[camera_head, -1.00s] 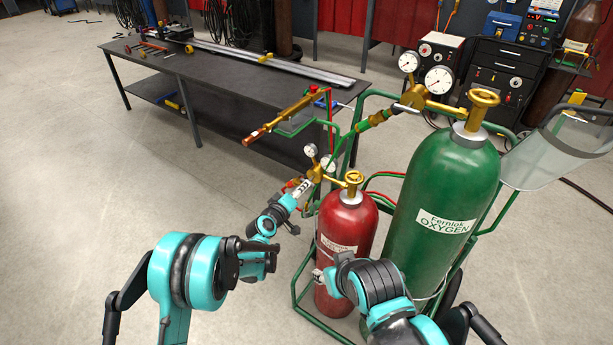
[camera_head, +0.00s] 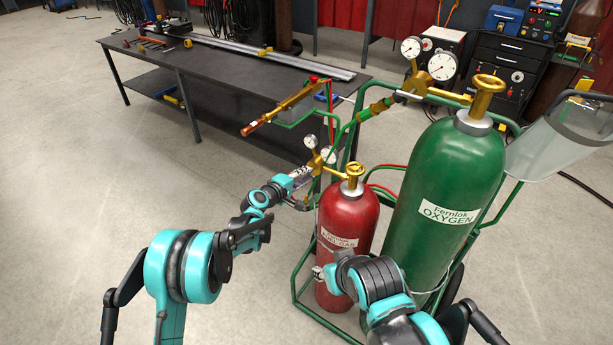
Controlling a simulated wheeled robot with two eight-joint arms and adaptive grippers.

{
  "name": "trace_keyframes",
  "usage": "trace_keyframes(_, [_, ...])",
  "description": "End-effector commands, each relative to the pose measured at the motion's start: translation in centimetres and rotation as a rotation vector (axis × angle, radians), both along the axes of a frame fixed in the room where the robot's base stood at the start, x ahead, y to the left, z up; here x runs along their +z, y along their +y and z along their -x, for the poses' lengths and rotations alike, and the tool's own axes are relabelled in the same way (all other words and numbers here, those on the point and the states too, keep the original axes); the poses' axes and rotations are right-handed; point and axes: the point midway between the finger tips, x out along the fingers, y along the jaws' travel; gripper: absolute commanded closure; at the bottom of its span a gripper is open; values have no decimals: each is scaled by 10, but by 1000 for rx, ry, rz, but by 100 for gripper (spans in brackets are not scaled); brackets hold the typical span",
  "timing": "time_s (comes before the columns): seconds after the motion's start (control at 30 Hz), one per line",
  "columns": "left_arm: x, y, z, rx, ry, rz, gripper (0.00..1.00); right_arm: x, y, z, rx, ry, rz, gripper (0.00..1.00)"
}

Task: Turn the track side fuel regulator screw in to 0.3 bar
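The red fuel gas cylinder (camera_head: 340,222) stands upright in the green cart, with a brass valve handwheel (camera_head: 354,169) on top. The brass fuel regulator (camera_head: 318,163) sits at its upper left, with two small white gauges, one of them the upper gauge (camera_head: 311,141). The gauge readings are too small to tell. My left gripper (camera_head: 306,177) is right at the regulator's lower left side. It covers the adjusting screw, so I cannot tell whether its fingers touch or grip it. My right gripper (camera_head: 319,272) is low, in front of the red cylinder, mostly hidden by its own arm.
The green oxygen cylinder (camera_head: 445,200) stands right of the red one, with its own larger regulator and gauges (camera_head: 442,66). A brass torch (camera_head: 280,108) hangs above the fuel regulator. A dark workbench (camera_head: 240,85) stands behind. Floor at left is clear.

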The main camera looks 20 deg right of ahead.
Motion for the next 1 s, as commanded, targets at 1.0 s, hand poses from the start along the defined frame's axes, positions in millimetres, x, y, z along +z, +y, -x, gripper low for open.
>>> trace_keyframes(1.0, [-5,-3,5,-3,-483,-378,100,-31,0,0,0,0,0,60])
